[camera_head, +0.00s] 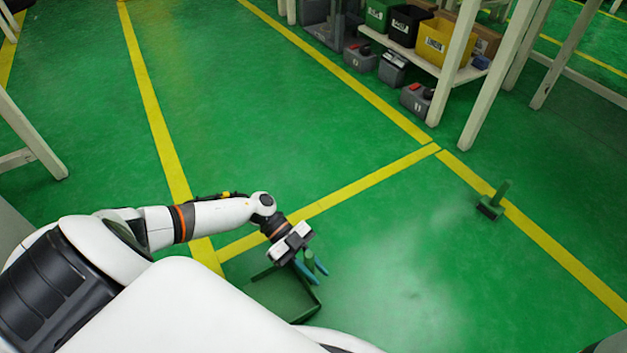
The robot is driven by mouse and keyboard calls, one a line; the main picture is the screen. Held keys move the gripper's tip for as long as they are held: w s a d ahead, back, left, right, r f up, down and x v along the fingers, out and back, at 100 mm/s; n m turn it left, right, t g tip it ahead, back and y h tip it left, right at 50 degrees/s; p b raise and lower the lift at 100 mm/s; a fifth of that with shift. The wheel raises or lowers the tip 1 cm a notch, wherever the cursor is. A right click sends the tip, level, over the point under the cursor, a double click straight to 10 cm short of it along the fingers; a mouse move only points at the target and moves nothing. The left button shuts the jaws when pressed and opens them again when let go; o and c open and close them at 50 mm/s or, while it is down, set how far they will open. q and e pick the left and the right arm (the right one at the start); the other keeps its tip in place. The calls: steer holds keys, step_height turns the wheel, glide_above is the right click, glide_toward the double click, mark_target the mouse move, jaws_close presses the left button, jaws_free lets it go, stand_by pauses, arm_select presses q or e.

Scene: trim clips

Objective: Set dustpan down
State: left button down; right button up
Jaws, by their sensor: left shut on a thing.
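A green dustpan (286,299) is low over the green floor in front of me, partly hidden by my white body. Its short upright handle (309,257) is between the fingers of my left gripper (311,267). That gripper points downward and is shut on the dustpan. I cannot tell whether the pan touches the floor. A small green brush (492,207) with dark bristles stands on the floor at the right, by a yellow line, apart from the gripper. My right gripper is not in view.
White legs (35,135) stand at the left. The middle floor is clear.

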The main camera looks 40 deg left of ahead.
arm_select(q)
step_height(320, 180, down, 3)
steer(key=shift+r+b, duration=0.1)
steer(key=shift+b, duration=0.75)
steer(key=shift+r, duration=0.1)
steer(key=c, duration=1.7)
jaws_free()
steer(key=shift+f, duration=0.25)
steer(key=o, duration=0.4)
steer(key=shift+r, duration=0.15)
